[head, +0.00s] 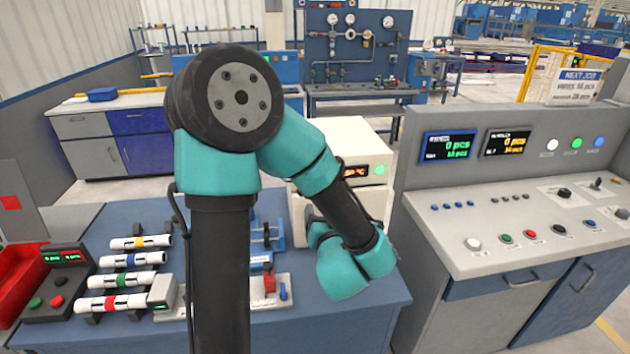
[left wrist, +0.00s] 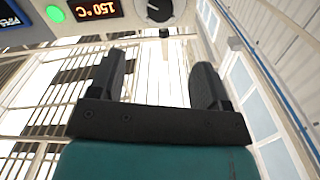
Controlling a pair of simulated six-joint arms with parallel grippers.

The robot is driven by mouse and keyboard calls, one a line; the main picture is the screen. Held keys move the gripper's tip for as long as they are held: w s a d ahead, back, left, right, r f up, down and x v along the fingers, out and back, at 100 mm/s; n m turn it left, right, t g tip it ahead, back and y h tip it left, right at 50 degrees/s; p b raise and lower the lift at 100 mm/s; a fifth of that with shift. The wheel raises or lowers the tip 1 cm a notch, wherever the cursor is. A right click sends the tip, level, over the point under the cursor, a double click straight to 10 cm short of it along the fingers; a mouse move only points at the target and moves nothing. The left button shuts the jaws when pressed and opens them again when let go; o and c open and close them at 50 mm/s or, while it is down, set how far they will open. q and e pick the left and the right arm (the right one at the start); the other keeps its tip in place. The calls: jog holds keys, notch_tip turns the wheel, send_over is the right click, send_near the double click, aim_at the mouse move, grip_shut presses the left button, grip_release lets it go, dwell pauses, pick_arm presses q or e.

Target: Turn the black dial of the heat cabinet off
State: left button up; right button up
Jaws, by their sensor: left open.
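The heat cabinet (head: 352,140) is a cream box at the back of the blue table, with a lit orange temperature display and a green light. In the left wrist view its front panel (left wrist: 120,18) runs along the top edge, upside down, and the display reads 150 °C. The black dial (left wrist: 158,10) is there, partly cut off by the frame. My left gripper (left wrist: 160,75) is open and empty, its fingers pointing toward the dial and apart from it. In the head view my left arm hides the dial and the gripper. My right gripper is not in view.
Several white pipes with coloured bands (head: 130,281) lie on supports at the table's left. A red bin (head: 18,280) stands at the far left. A grey control console (head: 500,220) with buttons and displays stands close on the right. A small fixture with a red part (head: 269,282) is near the table's middle.

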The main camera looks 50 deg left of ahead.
pick_arm(q)
jog(key=x, duration=1.6)
jog(key=shift+c, duration=0.4)
jog(key=c, duration=0.8)
jog(key=shift+c, duration=0.2)
